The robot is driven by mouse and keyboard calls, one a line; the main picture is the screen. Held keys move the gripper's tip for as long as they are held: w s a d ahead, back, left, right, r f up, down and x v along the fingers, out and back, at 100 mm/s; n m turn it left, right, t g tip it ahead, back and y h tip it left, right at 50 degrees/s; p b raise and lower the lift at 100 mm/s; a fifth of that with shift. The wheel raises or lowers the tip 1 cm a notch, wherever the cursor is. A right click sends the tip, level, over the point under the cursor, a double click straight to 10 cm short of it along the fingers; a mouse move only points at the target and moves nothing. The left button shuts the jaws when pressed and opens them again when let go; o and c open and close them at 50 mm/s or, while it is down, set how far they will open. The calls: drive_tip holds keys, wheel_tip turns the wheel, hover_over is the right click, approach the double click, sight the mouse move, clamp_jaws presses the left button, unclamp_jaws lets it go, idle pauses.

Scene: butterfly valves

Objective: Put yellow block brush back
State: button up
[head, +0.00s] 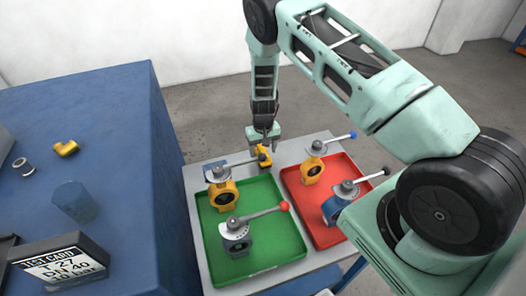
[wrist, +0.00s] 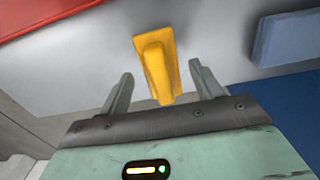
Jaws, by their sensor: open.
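The yellow block brush (head: 264,157) stands on the pale grey table top behind the trays, right below my gripper (head: 263,138) in the head view. In the wrist view the yellow block brush (wrist: 156,62) has a flat base and a raised grip. My gripper (wrist: 161,71) is open, with one finger on each side of the brush and visible gaps to both. It holds nothing. I cannot tell how far the fingertips are above the grip.
A green tray (head: 290,259) holds valves with yellow and grey bodies. A red tray (head: 322,233) to its right holds more valves. Their levers rise nearby. A blue cabinet (head: 118,125) stands left. A blue flat block (wrist: 286,38) shows in the wrist view.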

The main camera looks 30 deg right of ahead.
sight(263, 151)
wheel_tip(263, 151, up, 11)
drive_tip(key=b, duration=0.3)
drive_tip(key=s+a+r+n+y, duration=0.1)
drive_tip(key=s+a+r+n, duration=0.1)
drive_tip(key=s+a+r, duration=0.6)
drive_tip(key=s+a+r+n+y, duration=0.1)
drive_tip(key=s+a+r+n, duration=0.1)
drive_tip(key=s+a+r, duration=0.6)
drive_tip(key=s+a+r+n, duration=0.2)
drive_tip(key=s+n, duration=0.1)
drive_tip(key=s, duration=0.6)
drive_tip(key=s+a+r+n+h, duration=0.1)
drive_tip(key=s+a+r+n, duration=0.1)
drive_tip(key=s, duration=0.7)
drive_tip(key=shift+s+a+n, duration=0.3)
drive_tip(key=shift+a+n, duration=0.2)
drive_tip(key=shift+a, duration=0.1)
drive_tip(key=shift+r, duration=0.1)
